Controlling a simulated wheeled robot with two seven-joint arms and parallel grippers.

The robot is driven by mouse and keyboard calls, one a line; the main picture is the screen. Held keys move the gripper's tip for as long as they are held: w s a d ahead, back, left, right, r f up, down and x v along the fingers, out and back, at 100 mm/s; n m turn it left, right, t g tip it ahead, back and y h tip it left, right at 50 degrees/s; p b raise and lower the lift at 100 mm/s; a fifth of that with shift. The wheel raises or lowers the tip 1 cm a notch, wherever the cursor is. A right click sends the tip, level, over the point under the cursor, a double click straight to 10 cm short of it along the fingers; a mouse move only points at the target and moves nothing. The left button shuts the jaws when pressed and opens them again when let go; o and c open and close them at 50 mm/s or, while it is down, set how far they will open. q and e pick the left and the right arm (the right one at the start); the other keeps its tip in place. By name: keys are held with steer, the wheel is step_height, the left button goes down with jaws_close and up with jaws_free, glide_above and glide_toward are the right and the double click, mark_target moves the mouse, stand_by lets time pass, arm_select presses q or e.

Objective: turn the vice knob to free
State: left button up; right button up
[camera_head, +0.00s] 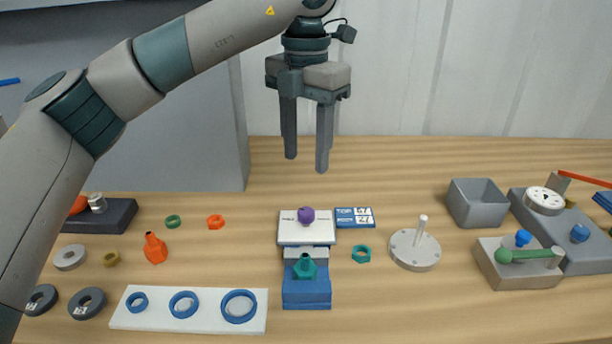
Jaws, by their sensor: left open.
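A purple knob (306,215) sits on a white plate (292,238) with small dark lettering, too small to read surely. Directly in front of the plate is a blue block (306,297) with a light grey bar, apparently the vice. A teal flanged fitting (304,267) stands on it. My left gripper (306,164) is open and empty, its two fingers pointing down, apart from the knob and above and behind it in the picture. My right gripper is not in view.
A blue-and-white label card (355,217), teal nut (361,254) and grey disc with a post (415,250) lie right of the plate. A white strip (211,323) with blue rings and an orange fitting (155,248) lie left. A grey open box (477,203) and grey fixtures (517,275) stand right.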

arm_select(q)
steer(key=shift+r, duration=2.65)
